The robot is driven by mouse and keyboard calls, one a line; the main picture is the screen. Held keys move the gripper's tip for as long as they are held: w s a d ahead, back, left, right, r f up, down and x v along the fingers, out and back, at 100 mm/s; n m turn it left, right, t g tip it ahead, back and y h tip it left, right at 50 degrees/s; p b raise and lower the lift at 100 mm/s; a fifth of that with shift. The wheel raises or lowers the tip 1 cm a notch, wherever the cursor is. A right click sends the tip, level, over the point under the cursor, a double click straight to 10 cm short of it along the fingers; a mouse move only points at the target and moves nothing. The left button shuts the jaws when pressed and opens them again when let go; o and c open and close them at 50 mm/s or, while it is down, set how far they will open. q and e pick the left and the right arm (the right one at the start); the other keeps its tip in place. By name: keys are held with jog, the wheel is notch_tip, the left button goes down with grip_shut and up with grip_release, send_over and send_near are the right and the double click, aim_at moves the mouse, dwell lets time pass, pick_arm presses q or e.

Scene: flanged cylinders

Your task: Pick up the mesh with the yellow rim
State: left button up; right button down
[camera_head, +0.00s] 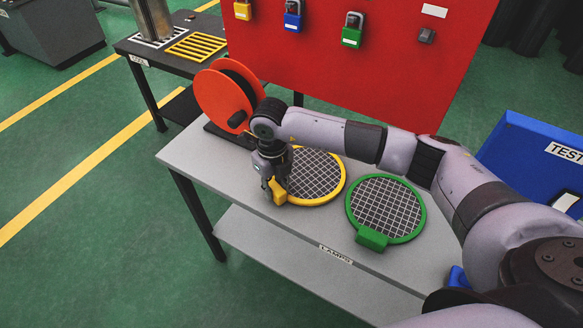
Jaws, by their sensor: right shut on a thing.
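The mesh with the yellow rim (319,197) lies on the grey table (200,150), a round dark disc with a white grid. Its yellow block-like handle is at its lower left. My right gripper (277,188) points down over that handle and is shut on it. The fingers partly hide the handle and the left part of the rim. The mesh appears to rest flat on the table, though a small gap beneath it could not be seen. My left gripper is not in view.
A green-rimmed mesh (388,207) lies just right of the yellow one. An orange reel (223,101) stands behind my gripper. A red panel (355,60) with padlocks rises behind the table. A blue box (520,150) is at the right. The table's left end is clear.

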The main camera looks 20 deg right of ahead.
jog(key=shift+r+p, duration=0.8)
jog(key=shift+r, duration=0.95)
